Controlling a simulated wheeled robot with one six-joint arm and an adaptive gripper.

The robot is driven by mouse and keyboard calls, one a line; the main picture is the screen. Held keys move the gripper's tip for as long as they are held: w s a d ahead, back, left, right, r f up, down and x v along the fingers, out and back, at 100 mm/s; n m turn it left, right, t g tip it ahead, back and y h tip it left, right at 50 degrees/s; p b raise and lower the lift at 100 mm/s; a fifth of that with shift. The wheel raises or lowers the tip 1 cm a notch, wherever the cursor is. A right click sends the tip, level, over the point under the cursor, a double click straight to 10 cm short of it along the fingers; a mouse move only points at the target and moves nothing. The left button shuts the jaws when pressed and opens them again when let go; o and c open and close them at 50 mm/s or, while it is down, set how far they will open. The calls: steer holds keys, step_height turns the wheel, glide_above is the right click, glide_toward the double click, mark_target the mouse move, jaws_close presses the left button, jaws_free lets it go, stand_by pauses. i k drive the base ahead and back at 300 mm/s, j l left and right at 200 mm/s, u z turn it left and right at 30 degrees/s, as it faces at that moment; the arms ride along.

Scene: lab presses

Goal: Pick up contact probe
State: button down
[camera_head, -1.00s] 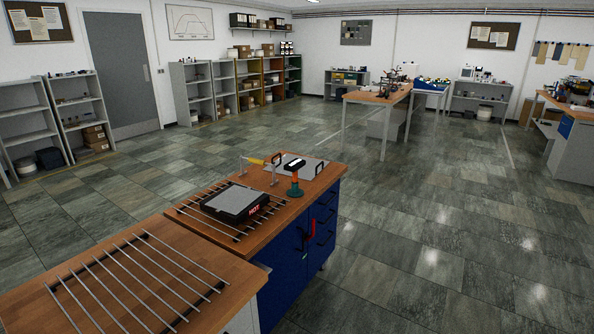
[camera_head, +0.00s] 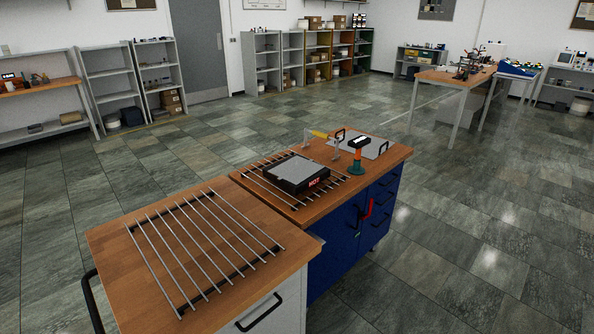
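A yellow-handled rod (camera_head: 322,135) lies across two small upright supports at the back of the wooden bench. It looks like the contact probe, but it is too small to be sure. In front of it and to the right stands an upright teal and orange device (camera_head: 357,160) with a dark head that has a white top. A black hot plate (camera_head: 312,184) marked HOT, with a grey top, sits on a rack of metal rods left of this device. My gripper is not in view.
A grey plate with black handles (camera_head: 366,145) lies behind the teal device. An empty rod rack (camera_head: 205,246) covers much of the near bench top. Blue drawers (camera_head: 335,240) with black handles and a red one face right. Open tiled floor (camera_head: 440,260) lies to the right.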

mark_target(358, 143)
steer(key=i+l+u, duration=0.3)
steer(key=i+l, duration=0.2)
steer(key=i, duration=0.25)
steer(key=i+l+u, duration=0.35)
steer(key=i+l, duration=0.35)
steer(key=i+l+u, duration=0.3)
steer(key=i+l, duration=0.3)
steer(key=l, duration=0.3)
